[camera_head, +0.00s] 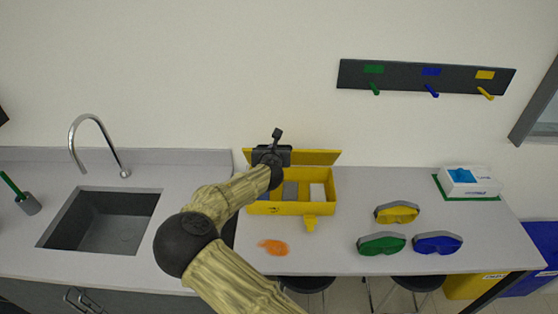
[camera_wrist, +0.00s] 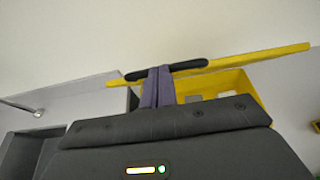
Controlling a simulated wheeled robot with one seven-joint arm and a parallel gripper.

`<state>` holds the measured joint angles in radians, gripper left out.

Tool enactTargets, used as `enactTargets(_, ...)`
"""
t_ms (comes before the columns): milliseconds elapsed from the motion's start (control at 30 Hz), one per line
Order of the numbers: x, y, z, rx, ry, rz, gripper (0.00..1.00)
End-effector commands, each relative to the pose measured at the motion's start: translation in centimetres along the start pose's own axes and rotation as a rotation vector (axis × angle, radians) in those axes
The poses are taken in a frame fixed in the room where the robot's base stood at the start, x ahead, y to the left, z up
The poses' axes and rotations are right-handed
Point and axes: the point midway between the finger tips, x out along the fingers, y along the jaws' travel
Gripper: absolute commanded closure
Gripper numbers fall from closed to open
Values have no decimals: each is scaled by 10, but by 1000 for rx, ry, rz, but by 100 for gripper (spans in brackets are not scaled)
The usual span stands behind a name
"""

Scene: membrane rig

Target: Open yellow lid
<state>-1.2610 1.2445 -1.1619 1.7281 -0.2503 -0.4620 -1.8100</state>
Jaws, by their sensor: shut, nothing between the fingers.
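The yellow lid (camera_head: 318,157) stands raised along the back of the yellow box (camera_head: 290,209), and the box interior shows. In the wrist view the lid (camera_wrist: 260,57) appears nearly edge-on, with a black strip (camera_wrist: 190,66) on it. My gripper (camera_head: 271,154) is over the back left part of the box, in front of the lid. Its two fingers (camera_wrist: 158,84) are shut together with nothing between them. Their tips are at the black strip; I cannot tell whether they touch it. My arm hides the box's left part.
Yellow goggles (camera_head: 397,212), green goggles (camera_head: 382,244) and blue goggles (camera_head: 437,243) lie right of the box. An orange patch (camera_head: 273,247) is in front. A sink (camera_head: 100,222) is at left, a white carton (camera_head: 468,181) at far right. A peg rack (camera_head: 400,78) hangs above.

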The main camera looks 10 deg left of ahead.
Motion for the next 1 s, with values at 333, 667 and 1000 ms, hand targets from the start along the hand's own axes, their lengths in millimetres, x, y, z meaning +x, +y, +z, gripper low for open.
enactTargets(333,13,2,18,-2,1,3,100)
enactTargets(667,13,2,18,-1,1,2,100)
enactTargets(1000,-1,0,36,1,-1,1,100)
